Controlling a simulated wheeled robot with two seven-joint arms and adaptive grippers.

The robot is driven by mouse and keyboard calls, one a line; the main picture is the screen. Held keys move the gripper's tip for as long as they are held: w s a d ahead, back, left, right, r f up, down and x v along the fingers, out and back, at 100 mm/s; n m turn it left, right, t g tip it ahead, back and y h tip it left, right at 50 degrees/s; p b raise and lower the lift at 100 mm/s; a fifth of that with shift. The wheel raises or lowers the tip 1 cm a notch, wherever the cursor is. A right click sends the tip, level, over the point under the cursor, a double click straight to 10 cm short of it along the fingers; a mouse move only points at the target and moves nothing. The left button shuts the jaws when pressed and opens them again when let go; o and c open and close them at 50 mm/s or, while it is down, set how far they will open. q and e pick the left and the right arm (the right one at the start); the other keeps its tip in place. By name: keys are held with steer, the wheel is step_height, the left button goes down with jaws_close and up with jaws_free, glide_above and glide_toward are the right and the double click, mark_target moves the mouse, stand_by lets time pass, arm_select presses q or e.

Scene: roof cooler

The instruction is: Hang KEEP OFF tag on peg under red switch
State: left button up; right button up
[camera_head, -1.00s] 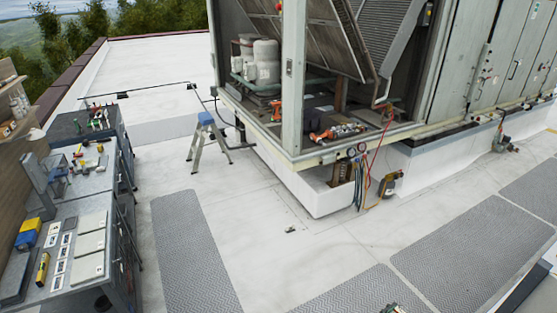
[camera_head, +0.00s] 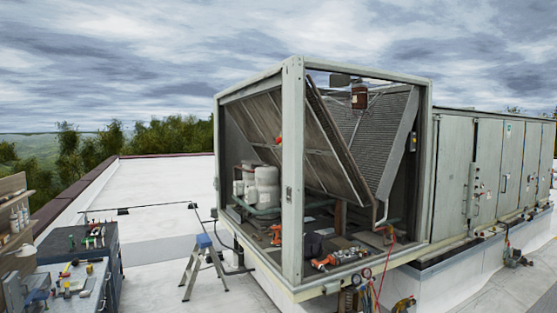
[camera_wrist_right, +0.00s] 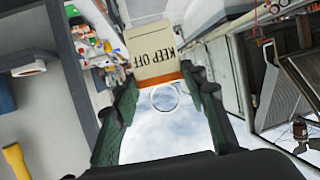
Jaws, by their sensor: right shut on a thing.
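The KEEP OFF tag (camera_wrist_right: 152,58) shows in the right wrist view. It is a cream plate with dark upside-down lettering, an orange edge and a pale ring (camera_wrist_right: 163,110) on the near side. My right gripper (camera_wrist_right: 160,82) is shut on the tag at its orange edge, between two dark green fingers. In the head view neither gripper is in view. Small red spots show on the grey cabinet doors (camera_head: 490,160) at the right, but I cannot tell which is the red switch. I cannot make out the peg.
The open cooler unit (camera_head: 292,180) stands in the middle, with tools on its base ledge. A blue-topped stepladder (camera_head: 203,242) stands before it on the left. A workbench (camera_head: 85,240) with tools is at the far left.

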steer(key=a+f+n+t+y+b, duration=0.1)
steer(key=a+f+b, duration=0.2)
steer(key=a+b, duration=0.55)
steer(key=a+f+n+t+y+b, duration=0.15)
steer(key=a+b, duration=0.25)
steer(key=a, duration=0.9)
steer(key=a+f+n+t+y+b, duration=0.1)
steer(key=a+f+n+b, duration=0.15)
steer(key=a+b, duration=0.6)
steer(key=d+m+g+h+p, duration=0.3)
steer(key=d+m, duration=0.2)
steer(key=d, duration=0.6)
steer(key=shift+s+f+g+h, duration=0.3)
steer(key=shift+s+g+h, duration=0.05)
steer(key=shift+s, duration=0.1)
steer(key=shift+f, duration=0.1)
